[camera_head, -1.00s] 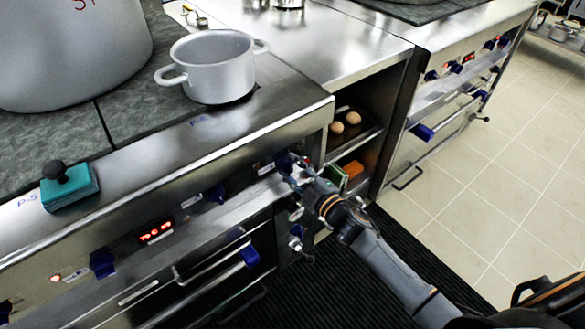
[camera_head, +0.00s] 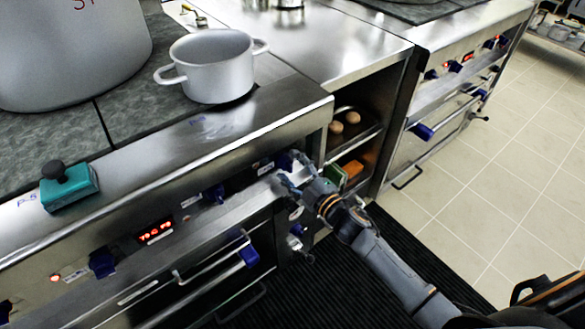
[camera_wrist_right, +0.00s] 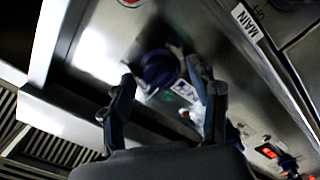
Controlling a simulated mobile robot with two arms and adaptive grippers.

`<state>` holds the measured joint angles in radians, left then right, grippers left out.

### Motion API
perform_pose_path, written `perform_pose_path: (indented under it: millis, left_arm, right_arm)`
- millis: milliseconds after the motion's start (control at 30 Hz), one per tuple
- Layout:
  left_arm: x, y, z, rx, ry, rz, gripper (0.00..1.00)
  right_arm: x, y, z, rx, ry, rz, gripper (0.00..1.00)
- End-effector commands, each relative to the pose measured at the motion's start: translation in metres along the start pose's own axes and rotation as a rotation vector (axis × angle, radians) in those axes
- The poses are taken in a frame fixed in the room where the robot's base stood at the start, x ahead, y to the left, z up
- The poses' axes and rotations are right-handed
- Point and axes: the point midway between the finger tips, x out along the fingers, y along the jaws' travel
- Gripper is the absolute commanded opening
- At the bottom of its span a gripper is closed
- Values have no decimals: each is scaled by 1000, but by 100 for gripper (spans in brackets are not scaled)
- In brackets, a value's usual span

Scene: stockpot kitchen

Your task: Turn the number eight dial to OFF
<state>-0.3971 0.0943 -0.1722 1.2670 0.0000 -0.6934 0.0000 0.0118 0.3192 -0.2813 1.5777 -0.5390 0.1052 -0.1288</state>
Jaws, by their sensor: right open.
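A dark blue dial (camera_head: 285,162) sits on the stove's front panel near its right end; its number cannot be read. It also shows in the right wrist view (camera_wrist_right: 160,70). My right gripper (camera_head: 288,169) is open at this dial. In the wrist view its two fingers (camera_wrist_right: 162,76) are spread on either side of the dial, with a gap visible; I cannot tell whether either touches it. The dial's pointer position is not readable. My left gripper is not in view.
More blue dials, one at the middle (camera_head: 216,193) and one at the left (camera_head: 102,263), line the panel. A rail runs below, with a blue-ended oven handle (camera_head: 249,256). A grey pot (camera_head: 212,66) and a teal scrubber (camera_head: 70,187) stand above. Open shelves (camera_head: 350,138) lie right.

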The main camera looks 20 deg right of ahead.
Motion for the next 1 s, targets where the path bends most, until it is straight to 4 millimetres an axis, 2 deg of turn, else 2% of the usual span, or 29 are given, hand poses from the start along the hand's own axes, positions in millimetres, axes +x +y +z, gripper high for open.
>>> perform_pose_path:
  millis: [167,267,500,700,833,1000]
  left_arm:
    - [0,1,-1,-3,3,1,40]
    - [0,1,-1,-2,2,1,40]
    - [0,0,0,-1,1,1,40]
    - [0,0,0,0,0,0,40]
    - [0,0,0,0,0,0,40]
    - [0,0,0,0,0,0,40]
  right_arm:
    - [-10,-1,0,1,-1,-1,61]
    - [-26,-1,1,0,-2,-2,61]
    - [-78,-2,1,2,-3,-3,61]
    - [-108,-1,1,0,-2,-2,61]
    - [-118,0,0,0,0,-1,61]
    - [-120,0,0,0,1,0,61]
